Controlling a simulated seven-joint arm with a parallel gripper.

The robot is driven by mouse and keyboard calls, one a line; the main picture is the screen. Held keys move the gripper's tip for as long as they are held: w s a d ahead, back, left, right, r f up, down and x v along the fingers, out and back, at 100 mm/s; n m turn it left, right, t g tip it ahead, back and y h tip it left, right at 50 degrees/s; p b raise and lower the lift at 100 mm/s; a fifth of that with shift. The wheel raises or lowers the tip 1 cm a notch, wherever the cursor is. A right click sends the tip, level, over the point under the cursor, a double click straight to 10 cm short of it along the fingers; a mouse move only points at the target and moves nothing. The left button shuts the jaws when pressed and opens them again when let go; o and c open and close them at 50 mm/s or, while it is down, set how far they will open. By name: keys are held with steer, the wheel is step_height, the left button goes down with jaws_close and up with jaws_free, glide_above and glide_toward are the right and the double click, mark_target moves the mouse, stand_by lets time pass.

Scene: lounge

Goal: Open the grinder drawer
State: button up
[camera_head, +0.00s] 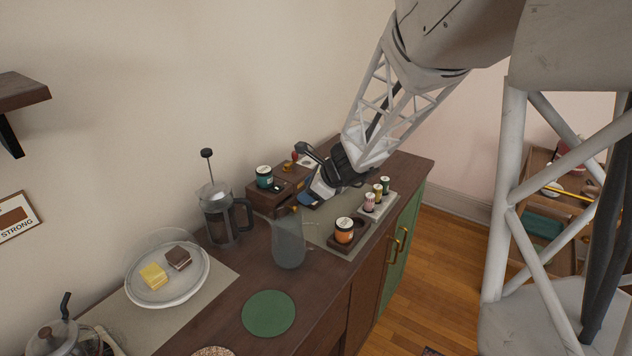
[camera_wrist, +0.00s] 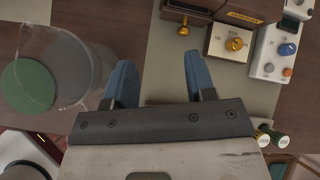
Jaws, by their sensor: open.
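A dark wooden box-like unit, which looks like the grinder, (camera_head: 262,200) stands against the wall on the counter, with a teal-labelled jar on top. In the wrist view its front edge (camera_wrist: 205,10) is at the top, with a small brass knob (camera_wrist: 183,29) sticking out towards me. Beside it is a pale-faced block with a larger brass knob (camera_wrist: 235,44). I cannot tell for sure which knob belongs to the drawer. My gripper (camera_wrist: 157,66) is open and empty, its blue fingers apart and short of the small knob.
A glass jug (camera_head: 289,243) stands close to my gripper, left in the wrist view (camera_wrist: 72,65).

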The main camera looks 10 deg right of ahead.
steer(key=s+r+n+g+h, duration=0.1)
steer(key=s+r+n, duration=0.8)
steer(key=s+r, duration=0.2)
steer(key=shift+s+a+r, duration=0.35)
steer(key=shift+s, duration=1)
steer(key=shift+n, duration=0.3)
steer(key=shift+w+f, duration=0.1)
steer(key=m+t, duration=0.2)
steer(key=m, duration=1.2)
glide_toward(291, 200)
steer(key=shift+s+d+f+y, duration=0.2)
steer(key=shift+s+d+f, duration=0.1)
steer(key=shift+s+f, duration=0.25)
steer(key=shift+s+d+f+y, duration=0.2)
steer(key=shift+s+d+f, duration=0.15)
steer(key=shift+f, duration=0.3)
steer(key=shift+x, duration=3.9)
steer(key=shift+s, duration=0.15)
